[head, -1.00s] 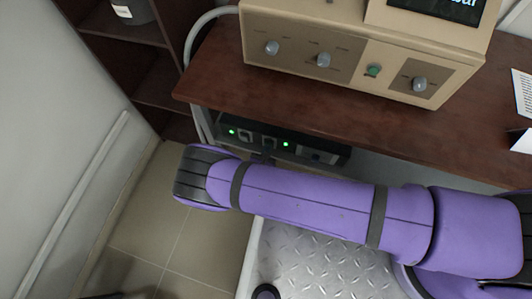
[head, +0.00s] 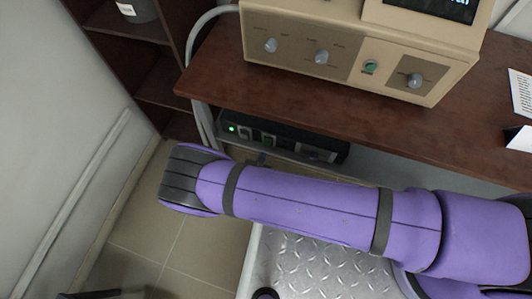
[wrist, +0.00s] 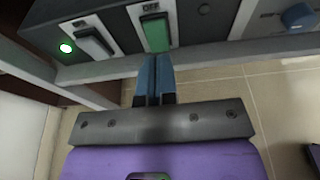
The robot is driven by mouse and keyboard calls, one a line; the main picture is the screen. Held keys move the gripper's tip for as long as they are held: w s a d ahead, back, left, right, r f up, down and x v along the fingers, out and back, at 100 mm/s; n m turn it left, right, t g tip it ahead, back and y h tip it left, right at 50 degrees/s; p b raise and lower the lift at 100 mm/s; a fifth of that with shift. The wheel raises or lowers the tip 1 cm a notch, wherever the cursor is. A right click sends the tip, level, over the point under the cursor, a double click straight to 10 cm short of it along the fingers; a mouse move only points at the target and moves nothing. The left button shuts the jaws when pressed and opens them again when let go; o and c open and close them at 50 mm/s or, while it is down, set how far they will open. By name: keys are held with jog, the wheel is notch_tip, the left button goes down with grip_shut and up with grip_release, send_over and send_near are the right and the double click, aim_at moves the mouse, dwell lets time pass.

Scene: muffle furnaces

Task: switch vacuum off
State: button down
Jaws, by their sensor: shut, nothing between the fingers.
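A dark control unit (head: 300,146) sits under the wooden table. The wrist view shows its front with a grey rocker switch (wrist: 96,42) beside a lit green lamp (wrist: 67,48). My gripper (wrist: 155,62) is shut and empty. Its blue fingertips are just below the green rocker; whether they touch it is unclear. In the head view my arm hides most of the gripper.
A beige furnace (head: 350,50) with knobs and a green button stands on the wooden table (head: 300,98) above. A blue knob (wrist: 298,16) is at right in the wrist view. A dark shelf (head: 125,60) stands left. Tiled floor lies below.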

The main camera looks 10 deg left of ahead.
jog(key=r+v, duration=0.1)
jog(key=v, duration=0.6)
jog(key=shift+s+r, duration=0.15)
jog(key=shift+r, duration=0.25)
jog(key=shift+a, duration=0.1)
